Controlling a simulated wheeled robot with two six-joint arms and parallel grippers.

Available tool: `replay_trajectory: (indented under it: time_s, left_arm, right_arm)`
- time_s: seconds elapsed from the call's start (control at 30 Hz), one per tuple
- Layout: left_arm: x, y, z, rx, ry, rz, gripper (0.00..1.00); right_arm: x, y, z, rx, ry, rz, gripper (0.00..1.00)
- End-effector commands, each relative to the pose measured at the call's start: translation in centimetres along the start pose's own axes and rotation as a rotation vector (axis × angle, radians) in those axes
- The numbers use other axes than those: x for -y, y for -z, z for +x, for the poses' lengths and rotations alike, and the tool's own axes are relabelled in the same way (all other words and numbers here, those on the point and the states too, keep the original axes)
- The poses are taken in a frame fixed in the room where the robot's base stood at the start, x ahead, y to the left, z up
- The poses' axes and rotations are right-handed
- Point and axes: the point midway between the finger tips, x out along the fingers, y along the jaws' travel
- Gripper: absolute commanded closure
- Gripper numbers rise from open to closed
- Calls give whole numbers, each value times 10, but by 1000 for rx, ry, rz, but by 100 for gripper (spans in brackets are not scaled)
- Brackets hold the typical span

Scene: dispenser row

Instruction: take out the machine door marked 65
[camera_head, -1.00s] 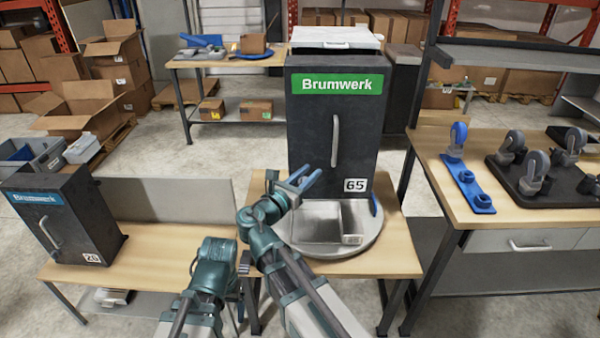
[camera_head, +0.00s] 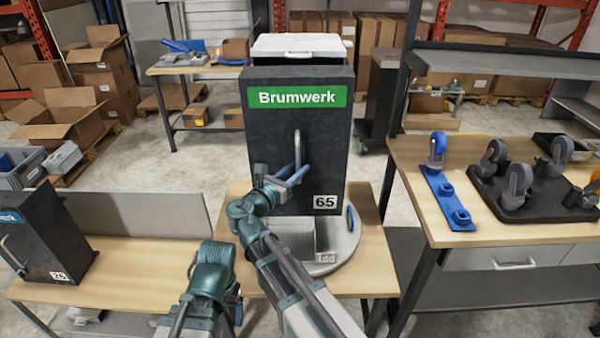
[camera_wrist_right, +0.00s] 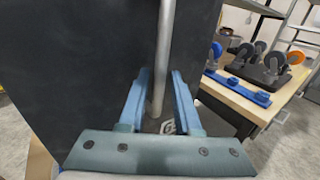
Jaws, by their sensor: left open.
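The tall dark machine door marked 65 (camera_head: 262,140) has a green Brumwerk label and a vertical grey handle (camera_head: 297,150). It stands upright at the middle of the head view. My right gripper (camera_head: 292,176) is at the lower part of this handle. In the right wrist view its two blue fingers are apart, with the handle (camera_wrist_right: 165,45) between them. A gap shows on at least one side, and I cannot tell if either finger touches it. My left gripper (camera_head: 195,265) is open and empty, low at the left, away from the door.
A smaller dark Brumwerk unit marked 26 (camera_head: 55,235) stands on the left table. The right bench holds a blue caster plate (camera_head: 447,200) and a black caster board (camera_head: 510,200).

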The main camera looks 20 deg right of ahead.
Motion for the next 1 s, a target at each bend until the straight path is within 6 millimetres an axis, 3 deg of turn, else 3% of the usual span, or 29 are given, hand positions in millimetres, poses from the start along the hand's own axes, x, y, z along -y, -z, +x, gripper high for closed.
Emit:
replay_trajectory:
  time_s: [0.37,0.53,0.57,1.0]
  left_arm:
    - [0,0,0,0,0,0,20]
    - [0,0,0,0,0,0,20]
    - [0,0,0,0,0,0,20]
    - [0,0,0,0,0,0,20]
  right_arm:
    - [-3,0,1,0,-1,0,68]
    - [-3,0,1,0,-1,0,98]
    - [-3,0,1,0,-1,0,100]
    - [-3,0,1,0,-1,0,100]
